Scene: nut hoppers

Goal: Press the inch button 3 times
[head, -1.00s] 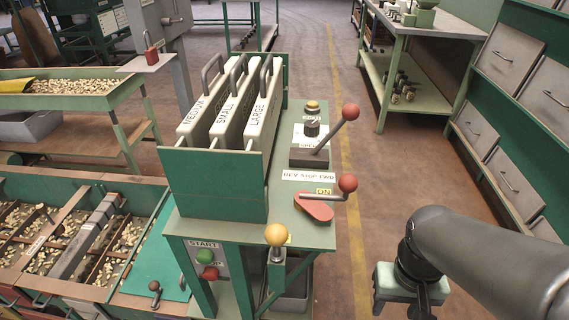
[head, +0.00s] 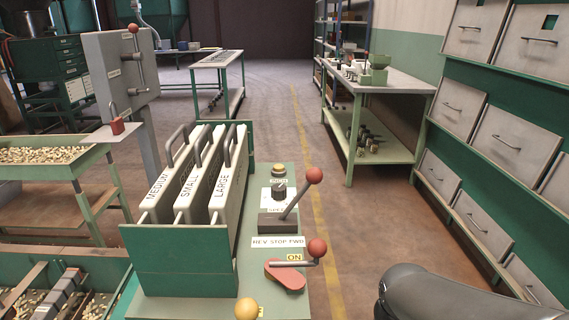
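A small round amber button (head: 277,169) sits at the far end of the green control stand (head: 252,262). A small label beside it is too small to read surely; I take this as the inch button. A dark knob (head: 279,188) stands just in front of it, with a plate below. My gripper is out of view; only a dark grey link of my arm shows at the bottom right, apart from the stand.
A red-knobbed lever (head: 314,176) rises near the button, above a REV STOP FWD label (head: 278,242). A second red-knobbed lever (head: 317,248) by the ON label and a yellow knob (head: 247,309) are nearer. MEDIUM, SMALL and LARGE plates (head: 192,180) stand left. Floor right is clear.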

